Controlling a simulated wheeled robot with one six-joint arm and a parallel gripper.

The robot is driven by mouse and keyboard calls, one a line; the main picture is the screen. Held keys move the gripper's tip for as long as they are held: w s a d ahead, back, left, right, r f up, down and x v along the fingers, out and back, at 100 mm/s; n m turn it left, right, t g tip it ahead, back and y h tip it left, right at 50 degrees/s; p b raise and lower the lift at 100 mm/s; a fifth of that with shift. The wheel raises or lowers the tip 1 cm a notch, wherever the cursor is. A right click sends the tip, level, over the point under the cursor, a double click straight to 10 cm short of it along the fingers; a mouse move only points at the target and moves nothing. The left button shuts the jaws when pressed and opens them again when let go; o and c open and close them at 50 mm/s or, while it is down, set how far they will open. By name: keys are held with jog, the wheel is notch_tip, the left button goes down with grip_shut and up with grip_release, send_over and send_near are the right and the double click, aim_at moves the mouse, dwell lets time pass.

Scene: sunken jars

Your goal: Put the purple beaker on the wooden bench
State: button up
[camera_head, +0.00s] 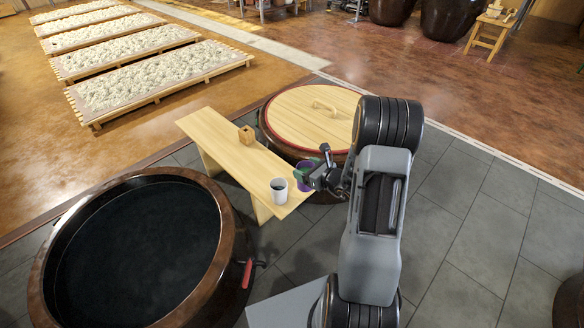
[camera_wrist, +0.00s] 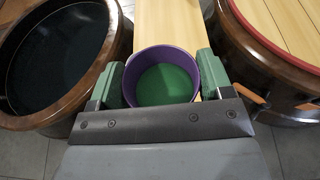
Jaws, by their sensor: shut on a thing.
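The purple beaker (camera_wrist: 161,60) is between the two green-padded fingers of my gripper (camera_wrist: 160,85) in the wrist view. Its inside looks green. In the head view my gripper (camera_head: 318,176) is at the right side of the bench's near end, and the beaker (camera_head: 301,176) shows partly behind it. The gripper is shut on the beaker. The wooden bench (camera_head: 225,148) is a long pale plank; it also shows in the wrist view (camera_wrist: 168,25) beyond the beaker. I cannot tell whether the beaker touches the bench.
A white cup (camera_head: 279,191) stands on the bench's near end, close left of the beaker. A large open jar (camera_head: 60,310) with dark contents is at left. A wood-lidded jar (camera_head: 290,115) is behind the bench.

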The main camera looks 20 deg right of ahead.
jog(key=shift+w+d+f+b, duration=0.25)
jog(key=shift+w+f+b, duration=0.75)
jog(key=shift+w+f, duration=0.85)
jog(key=shift+w+d+f+b, duration=0.3)
jog(key=shift+w+f+b, duration=0.7)
jog(key=shift+w+f, duration=0.85)
jog(key=shift+w+d+f+b, duration=0.25)
jog(key=shift+w+f+b, duration=0.75)
jog(key=shift+w+f, duration=0.8)
jog(key=shift+s+f, duration=0.25)
jog(key=shift+f, duration=0.15)
jog(key=o, duration=1.1)
jog(key=shift+o, duration=0.2)
